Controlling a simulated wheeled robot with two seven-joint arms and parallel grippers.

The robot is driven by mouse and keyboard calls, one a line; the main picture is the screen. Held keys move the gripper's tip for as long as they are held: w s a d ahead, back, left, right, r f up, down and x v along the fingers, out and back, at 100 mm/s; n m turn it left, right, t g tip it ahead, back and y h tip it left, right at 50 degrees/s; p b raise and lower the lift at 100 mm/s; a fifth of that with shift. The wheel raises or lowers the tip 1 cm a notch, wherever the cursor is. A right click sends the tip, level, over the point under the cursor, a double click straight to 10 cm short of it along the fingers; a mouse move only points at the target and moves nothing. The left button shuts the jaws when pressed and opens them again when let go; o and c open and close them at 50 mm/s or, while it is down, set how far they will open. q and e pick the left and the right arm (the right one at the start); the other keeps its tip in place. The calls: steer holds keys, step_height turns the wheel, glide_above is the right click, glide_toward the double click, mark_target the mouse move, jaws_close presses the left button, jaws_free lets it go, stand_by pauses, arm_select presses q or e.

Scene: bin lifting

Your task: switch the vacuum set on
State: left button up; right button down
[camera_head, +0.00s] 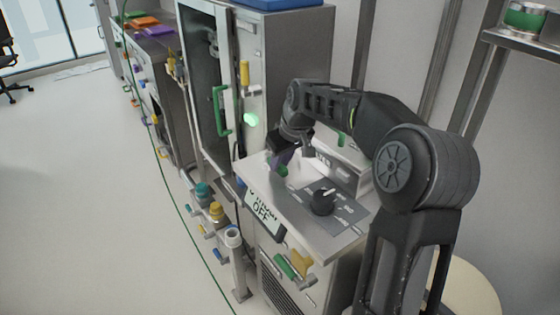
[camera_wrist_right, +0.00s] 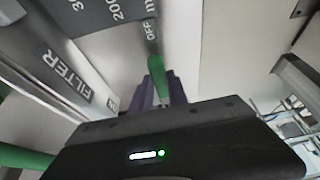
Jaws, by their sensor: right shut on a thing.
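The vacuum set (camera_head: 300,205) is a light-grey cabinet with a sloped top panel, in the middle of the head view. My right gripper (camera_head: 281,161) is at the panel's far left corner. In the right wrist view its purple fingers (camera_wrist_right: 158,88) are shut on a small green switch lever (camera_wrist_right: 151,38), beside printed OFF lettering. The fingers partly hide the lever. My left gripper is not in view.
A tall cabinet with a glass door and green handle (camera_head: 221,110) stands behind the set. Coloured valves (camera_head: 216,210) and a green hose (camera_head: 178,205) run along the left side. Open floor (camera_head: 80,180) lies to the left.

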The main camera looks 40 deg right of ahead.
steer(key=shift+d, duration=0.15)
steer(key=shift+d+n+y+p, duration=0.3)
steer(key=shift+d+n+p, duration=0.15)
steer(key=shift+n, duration=0.55)
steer(key=shift+w+d+r+n+y+p, duration=0.15)
steer(key=shift+d+n+y+p, duration=0.2)
steer(key=shift+n, duration=0.35)
steer(key=n+p, duration=0.1)
steer(key=d+n+y+p, duration=0.1)
steer(key=n, duration=0.1)
steer(key=shift+w+d, duration=0.25)
steer(key=shift+w, duration=0.1)
steer(key=shift+w+d+n+g+y+p, duration=0.2)
steer(key=shift+n+g+p, duration=0.1)
steer(key=shift+n+p, duration=0.3)
steer(key=shift+w+d+n+g+y+p, duration=0.2)
steer(key=shift+n+g+p, duration=0.15)
steer(key=shift+n, duration=0.35)
steer(key=c, duration=1.3)
jaws_free()
